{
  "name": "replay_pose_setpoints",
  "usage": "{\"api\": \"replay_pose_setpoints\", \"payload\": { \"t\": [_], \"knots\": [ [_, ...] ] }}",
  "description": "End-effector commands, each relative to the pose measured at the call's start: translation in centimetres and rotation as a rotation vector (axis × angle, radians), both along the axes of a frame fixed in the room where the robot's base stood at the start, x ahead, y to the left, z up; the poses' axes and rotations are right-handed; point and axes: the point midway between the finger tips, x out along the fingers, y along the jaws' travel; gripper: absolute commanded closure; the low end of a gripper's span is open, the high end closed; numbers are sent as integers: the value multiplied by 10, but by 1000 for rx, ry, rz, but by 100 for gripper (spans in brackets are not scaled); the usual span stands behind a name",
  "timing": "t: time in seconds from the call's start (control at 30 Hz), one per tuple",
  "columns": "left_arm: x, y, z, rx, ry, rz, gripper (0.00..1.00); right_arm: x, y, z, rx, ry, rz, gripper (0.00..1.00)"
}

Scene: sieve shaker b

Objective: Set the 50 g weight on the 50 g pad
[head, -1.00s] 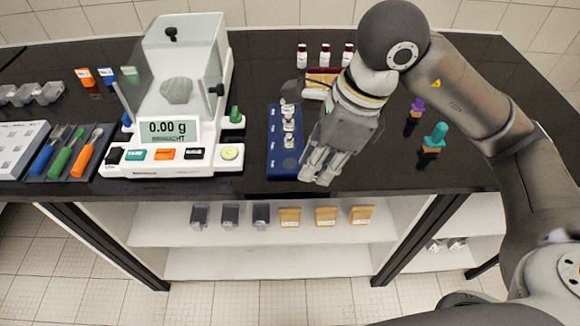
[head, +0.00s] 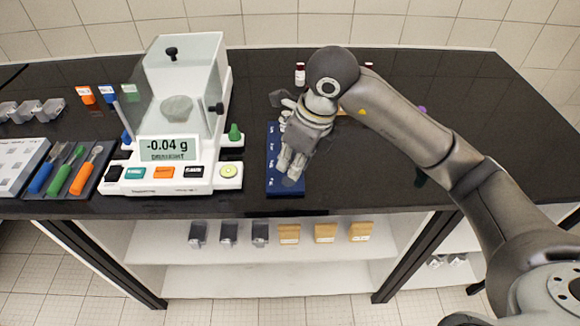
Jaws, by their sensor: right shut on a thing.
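A dark blue board (head: 284,190) lies on the black bench right of the balance, with small white labels along its left side. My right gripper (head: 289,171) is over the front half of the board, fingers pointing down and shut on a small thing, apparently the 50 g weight. The fingers hide most of that thing, and I cannot tell whether it touches the board. The gripper and hand also hide the pads and any weights behind them. My left gripper is not in view.
The balance (head: 158,177), reading -0.04 g, stands close on the left, with a green-topped item (head: 235,133) beside it. Coloured-handled tools (head: 62,172) lie farther left. The bench right of the board is largely clear.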

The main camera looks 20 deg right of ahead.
Motion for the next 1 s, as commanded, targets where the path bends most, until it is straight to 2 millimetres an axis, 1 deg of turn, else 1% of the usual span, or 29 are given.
{"api": "replay_pose_setpoints", "payload": {
  "t": [0.1,0.27,0.37,0.5,0.6,0.87,1.0],
  "knots": [
    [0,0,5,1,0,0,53,13,-1,-15,-1,2,-2,100],
    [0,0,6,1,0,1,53,21,0,-24,1,-1,-1,100],
    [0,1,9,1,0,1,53,29,-1,-34,0,2,-2,100],
    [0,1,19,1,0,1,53,27,-1,-53,1,4,0,100],
    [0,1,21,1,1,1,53,27,0,-61,1,0,0,100],
    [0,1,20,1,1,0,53,28,-1,-63,1,-3,1,100],
    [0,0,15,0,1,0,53,28,-1,-68,0,-2,1,100]
  ]
}}
